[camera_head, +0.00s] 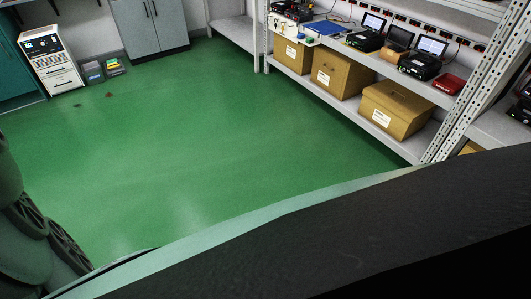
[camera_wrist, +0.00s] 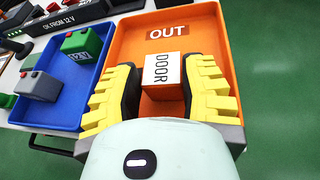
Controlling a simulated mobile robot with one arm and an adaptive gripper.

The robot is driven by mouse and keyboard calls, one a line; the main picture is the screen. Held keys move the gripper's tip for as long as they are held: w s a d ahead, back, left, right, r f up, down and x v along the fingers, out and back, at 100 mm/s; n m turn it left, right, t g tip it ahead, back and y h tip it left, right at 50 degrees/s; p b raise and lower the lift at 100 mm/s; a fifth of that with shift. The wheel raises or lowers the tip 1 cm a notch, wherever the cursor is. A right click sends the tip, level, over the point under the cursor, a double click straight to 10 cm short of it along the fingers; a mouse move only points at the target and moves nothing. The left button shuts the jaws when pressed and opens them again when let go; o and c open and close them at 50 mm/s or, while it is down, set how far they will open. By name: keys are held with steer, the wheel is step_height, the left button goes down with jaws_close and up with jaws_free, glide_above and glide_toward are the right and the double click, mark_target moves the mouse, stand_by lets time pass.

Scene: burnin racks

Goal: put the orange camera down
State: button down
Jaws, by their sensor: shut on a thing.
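In the wrist view, my gripper (camera_wrist: 160,82) has yellow ribbed fingers with dark inner pads, shut on the orange camera (camera_wrist: 163,93), a small boxy thing. The camera is over the orange tray (camera_wrist: 205,22), whose far part bears a brown label reading "OUT". I cannot tell whether the camera's underside touches the tray floor. The white wrist housing covers the near part of the view. The head view shows neither the gripper nor the camera.
A blue tray (camera_wrist: 47,112) with green and grey blocks adjoins the orange tray's left side. A black unit (camera_wrist: 70,14) stands behind it. Open green floor lies right of the trays.

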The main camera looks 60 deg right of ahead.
steer(key=shift+w+r, duration=0.1)
steer(key=c, duration=0.6)
jaws_free()
steer(key=shift+o, duration=0.2)
steer(key=shift+d, duration=0.1)
steer(key=shift+d+r, duration=0.15)
steer(key=shift+d, duration=0.15)
steer(key=v, duration=1.1)
steer(key=shift+p, duration=0.35)
